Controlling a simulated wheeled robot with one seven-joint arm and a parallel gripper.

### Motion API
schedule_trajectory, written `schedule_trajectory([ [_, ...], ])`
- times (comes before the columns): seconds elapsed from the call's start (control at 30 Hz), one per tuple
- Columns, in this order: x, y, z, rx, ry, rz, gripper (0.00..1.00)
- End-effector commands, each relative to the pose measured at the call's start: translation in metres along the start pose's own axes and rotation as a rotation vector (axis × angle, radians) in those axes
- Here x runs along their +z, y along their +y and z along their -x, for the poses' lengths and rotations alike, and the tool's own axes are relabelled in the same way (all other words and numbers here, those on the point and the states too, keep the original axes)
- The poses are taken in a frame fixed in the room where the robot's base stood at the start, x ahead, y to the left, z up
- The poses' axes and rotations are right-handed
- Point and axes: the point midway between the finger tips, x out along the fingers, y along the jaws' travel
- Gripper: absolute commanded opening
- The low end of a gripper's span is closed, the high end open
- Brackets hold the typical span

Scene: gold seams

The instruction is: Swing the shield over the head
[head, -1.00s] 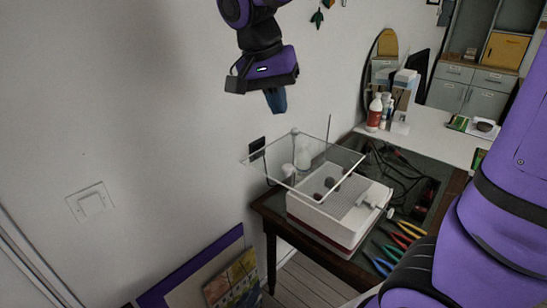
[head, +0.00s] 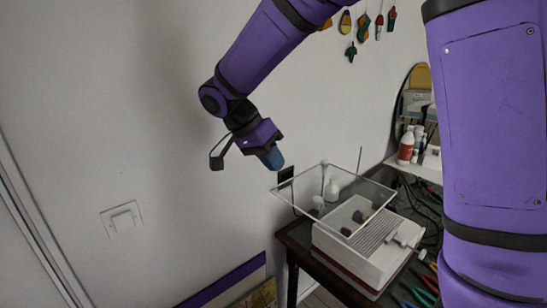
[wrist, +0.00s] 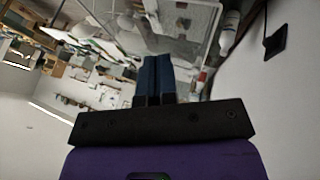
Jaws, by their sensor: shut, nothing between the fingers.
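The shield (head: 372,182) is a clear flat panel with pale edges. In the head view it stands tilted above a white box-like machine (head: 368,250) on the dark table. The head is not clearly told apart; small dark and reddish lumps (head: 346,231) sit under the panel on the machine. My gripper (head: 274,160) is shut and empty, in the air left of the shield's upper left corner, apart from it in the picture. In the wrist view my blue fingers (wrist: 154,62) are together, with the clear panel (wrist: 190,22) beyond them.
A white bottle (head: 332,190) stands behind the panel. Pliers with coloured handles (head: 425,290) and dark cables lie right of the machine. A red-labelled bottle (head: 406,147) stands at the back. The wall with a switch (head: 123,218) is at left.

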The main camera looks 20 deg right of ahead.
Motion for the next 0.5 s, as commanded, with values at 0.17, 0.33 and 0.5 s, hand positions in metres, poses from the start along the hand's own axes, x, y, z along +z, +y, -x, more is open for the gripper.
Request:
schedule_trajectory([
  [0.17, 0.0, 0.001, -0.035, 0.003, -0.001, 0.0, 0.0],
  [0.33, 0.0, 0.001, -0.066, 0.004, -0.001, 0.0, 0.0],
  [0.5, 0.002, 0.021, -0.078, 0.0, -0.001, 0.0, 0.0],
])
